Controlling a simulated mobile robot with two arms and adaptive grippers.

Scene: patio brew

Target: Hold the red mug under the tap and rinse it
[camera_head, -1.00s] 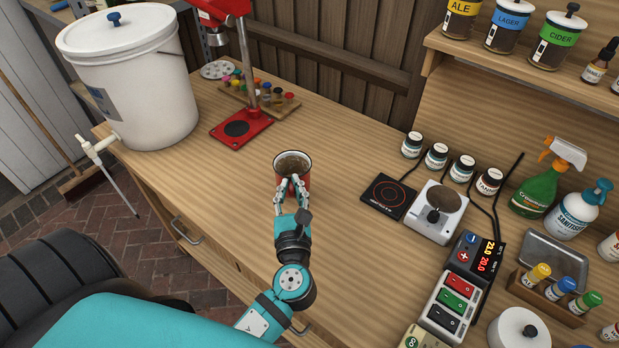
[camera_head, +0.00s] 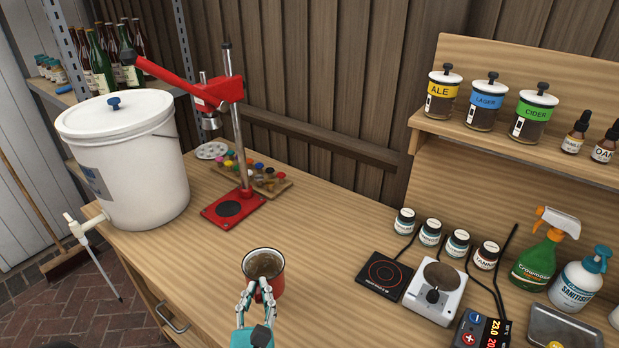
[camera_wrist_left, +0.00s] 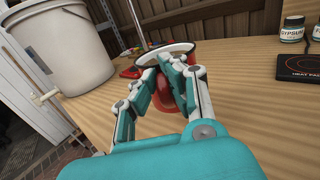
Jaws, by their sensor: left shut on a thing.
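The red mug (camera_head: 277,285) is upright at the table's front middle, with a pale rim and brownish inside. It also shows in the left wrist view (camera_wrist_left: 165,97), partly hidden by the fingers. My left gripper (camera_head: 255,290) is shut on the mug from the near side. I cannot tell whether the mug's base touches the table. The white tap (camera_head: 82,226) sticks out low on the side of the white bucket (camera_head: 140,180), at the table's left edge, with a thin tube hanging down. The mug is well to the right of the tap. My right gripper is not in view.
A red bench capper (camera_head: 236,203) stands behind the mug, near a board of coloured caps (camera_head: 272,182). A black heat pad (camera_head: 384,275) and a scale (camera_head: 436,290) lie to the right. The wooden table (camera_head: 180,260) is clear between mug and bucket.

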